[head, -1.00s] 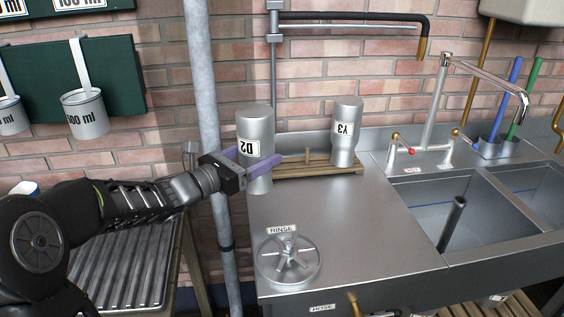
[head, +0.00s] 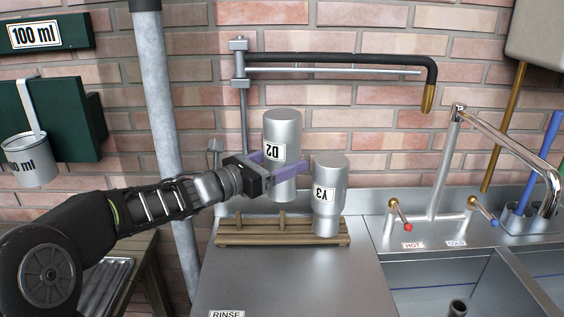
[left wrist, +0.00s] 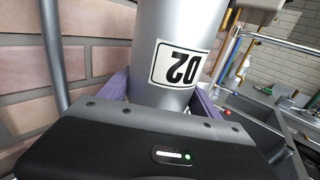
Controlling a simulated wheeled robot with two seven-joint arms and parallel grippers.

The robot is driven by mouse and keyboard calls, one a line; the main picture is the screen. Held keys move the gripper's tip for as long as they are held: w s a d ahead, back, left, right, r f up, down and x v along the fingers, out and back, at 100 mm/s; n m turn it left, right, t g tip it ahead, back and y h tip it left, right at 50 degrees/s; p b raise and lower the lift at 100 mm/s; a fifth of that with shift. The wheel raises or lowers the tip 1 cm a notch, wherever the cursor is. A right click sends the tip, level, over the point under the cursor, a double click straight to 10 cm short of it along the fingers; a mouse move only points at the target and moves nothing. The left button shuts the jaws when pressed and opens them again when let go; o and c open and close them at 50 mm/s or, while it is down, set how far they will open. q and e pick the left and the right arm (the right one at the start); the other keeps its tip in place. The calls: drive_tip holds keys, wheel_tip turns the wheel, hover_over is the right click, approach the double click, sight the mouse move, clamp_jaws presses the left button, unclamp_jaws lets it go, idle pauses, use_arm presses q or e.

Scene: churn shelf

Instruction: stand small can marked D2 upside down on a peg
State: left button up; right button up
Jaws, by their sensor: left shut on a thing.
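The small can D2 (head: 282,128) is a grey metal cylinder with its label upside down. My left gripper (head: 280,171) is shut around its lower part and holds it in the air, about upright. The left wrist view shows the can (left wrist: 168,25) between the purple fingers (left wrist: 160,98). A wooden rack (head: 232,240) stands on the counter below. Two bare pegs show, a left peg (head: 240,221) and a middle peg (head: 282,220). The can's lower end appears just above the middle peg; the depth between them is unclear. My right gripper is not in view.
Can Y3 (head: 329,175) stands at the rack's right end, close to the held can. A black-sleeved pipe arm (head: 340,62) crosses the wall above. A grey pole (head: 165,140) stands left. Taps and sink are right. The counter (head: 300,285) before the rack is clear.

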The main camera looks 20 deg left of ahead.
sight(283, 200)
use_arm(q)
drive_tip(key=shift+f, duration=0.1)
wheel_tip(283, 200, down, 9)
drive_tip(key=b, duration=0.8)
drive_tip(key=shift+f+b, duration=0.6)
drive_tip(key=shift+b, duration=0.35)
drive_tip(key=shift+f+b, duration=0.25)
drive_tip(key=shift+b, duration=0.2)
drive_tip(key=o, duration=1.6)
drive_tip(key=shift+o, duration=0.2)
drive_tip(key=shift+f, duration=0.1)
